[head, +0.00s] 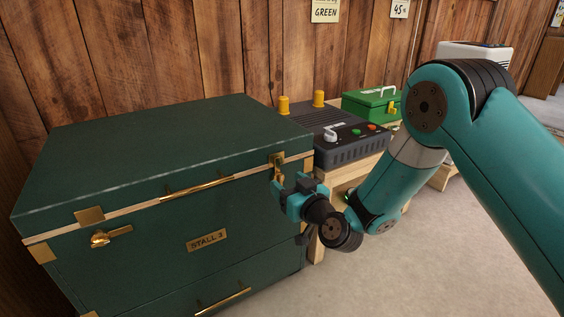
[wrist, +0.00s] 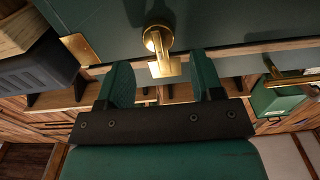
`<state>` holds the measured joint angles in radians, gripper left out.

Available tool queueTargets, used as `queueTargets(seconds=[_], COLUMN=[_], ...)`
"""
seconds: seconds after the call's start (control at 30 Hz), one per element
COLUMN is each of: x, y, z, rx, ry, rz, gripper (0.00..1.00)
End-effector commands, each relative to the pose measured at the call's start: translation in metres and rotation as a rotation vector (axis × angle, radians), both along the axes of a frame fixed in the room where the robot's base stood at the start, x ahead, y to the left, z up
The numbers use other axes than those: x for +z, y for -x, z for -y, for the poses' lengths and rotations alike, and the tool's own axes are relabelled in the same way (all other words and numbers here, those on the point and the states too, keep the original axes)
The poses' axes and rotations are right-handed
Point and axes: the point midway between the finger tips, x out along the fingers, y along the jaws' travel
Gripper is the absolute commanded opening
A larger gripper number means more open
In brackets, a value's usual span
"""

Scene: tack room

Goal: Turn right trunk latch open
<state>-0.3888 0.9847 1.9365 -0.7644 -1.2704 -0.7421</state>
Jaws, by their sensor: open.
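The dark green trunk (head: 150,215) stands closed at the left in the head view. Its right latch (head: 278,160) is a brass fitting near the upper right front corner, with its lever hanging down. The left latch (head: 100,239) has its lever lying nearly level, toward the right. My gripper (head: 285,188) is just in front of the right latch. In the wrist view the round brass latch base and lever (wrist: 160,45) show at the mouth of my gripper (wrist: 160,68). The fingers are open on either side of the lever, with gaps visible.
A brass handle (head: 198,187) and a STALL 3 plate (head: 207,240) are on the trunk's front. A dark control box (head: 340,145) with yellow knobs and a green case (head: 372,105) stand right of the trunk. The floor (head: 370,280) in front is clear.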

Motion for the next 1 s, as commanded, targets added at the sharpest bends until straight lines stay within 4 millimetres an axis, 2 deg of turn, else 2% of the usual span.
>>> queueTargets(seconds=[0.03, 0.3, 0.7, 0.9, 1.0], x=[0.008, 0.001, 0.000, 0.000, 0.000], y=[-0.005, -0.024, -0.028, -0.027, -0.028], z=[-0.005, -0.016, -0.018, -0.018, -0.018], rx=[0.001, 0.001, -0.001, -0.001, -0.001], ry=[0.000, 0.001, -0.001, -0.001, -0.001], rz=[0.001, 0.000, -0.001, -0.001, -0.001], gripper=[0.61, 0.61, 0.61, 0.15, 0.14])
